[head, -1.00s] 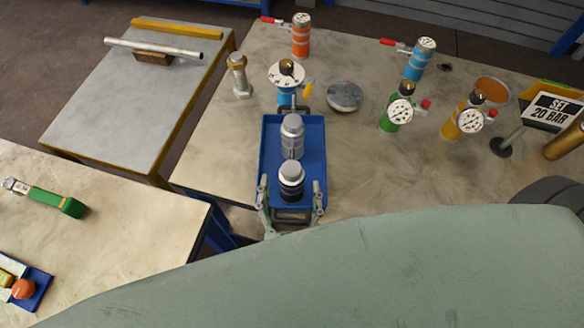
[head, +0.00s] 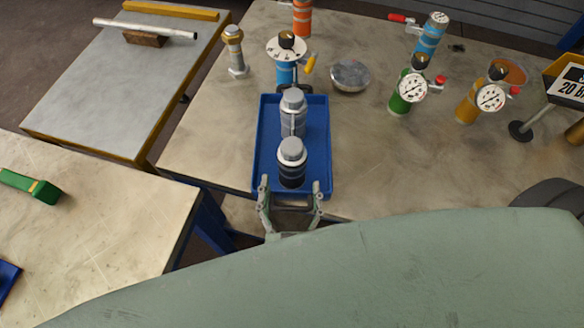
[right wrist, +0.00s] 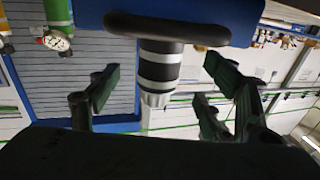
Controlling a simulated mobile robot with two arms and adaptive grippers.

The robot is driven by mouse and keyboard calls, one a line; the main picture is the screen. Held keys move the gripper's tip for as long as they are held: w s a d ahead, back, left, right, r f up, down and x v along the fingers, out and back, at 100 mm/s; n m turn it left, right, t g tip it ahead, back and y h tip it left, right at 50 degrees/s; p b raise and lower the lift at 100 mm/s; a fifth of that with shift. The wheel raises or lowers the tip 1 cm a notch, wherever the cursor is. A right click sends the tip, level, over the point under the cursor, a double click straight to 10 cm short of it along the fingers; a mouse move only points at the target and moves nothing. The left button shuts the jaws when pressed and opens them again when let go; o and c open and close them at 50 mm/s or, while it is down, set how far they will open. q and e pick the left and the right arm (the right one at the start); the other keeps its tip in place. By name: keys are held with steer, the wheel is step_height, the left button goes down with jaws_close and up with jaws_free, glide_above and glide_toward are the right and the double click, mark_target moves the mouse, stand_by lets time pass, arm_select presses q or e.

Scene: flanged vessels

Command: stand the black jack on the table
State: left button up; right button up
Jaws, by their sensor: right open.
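The black jack (head: 291,172), dark-bodied with a grey top, stands upright at the near end of a blue tray (head: 263,150) on the table (head: 215,130). It also shows in the right wrist view (right wrist: 160,62), where the picture is upside down. My right gripper (head: 290,190) is open and empty at the tray's near end. In the right wrist view, its fingers (right wrist: 161,82) are spread to either side of the jack, with a gap on each side. My left gripper is not in view.
A grey jack (head: 292,115) stands behind the black one in the tray. A dark tray handle (right wrist: 167,28) is close to the right gripper. A blue gauge-topped vessel (head: 285,68) and a round metal disc (head: 350,76) stand behind.

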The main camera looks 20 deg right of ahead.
mark_target(292, 175)
steer(key=p+x, duration=0.1)
steer(key=x, duration=0.5)
steer(key=shift+w+d+r, duration=0.1)
steer(key=shift+w+r, duration=0.05)
steer(key=shift+w, duration=0.2)
steer(key=shift+w+d+p, duration=0.15)
steer(key=shift+w+p, duration=0.15)
steer(key=shift+w, duration=0.15)
jaws_close()
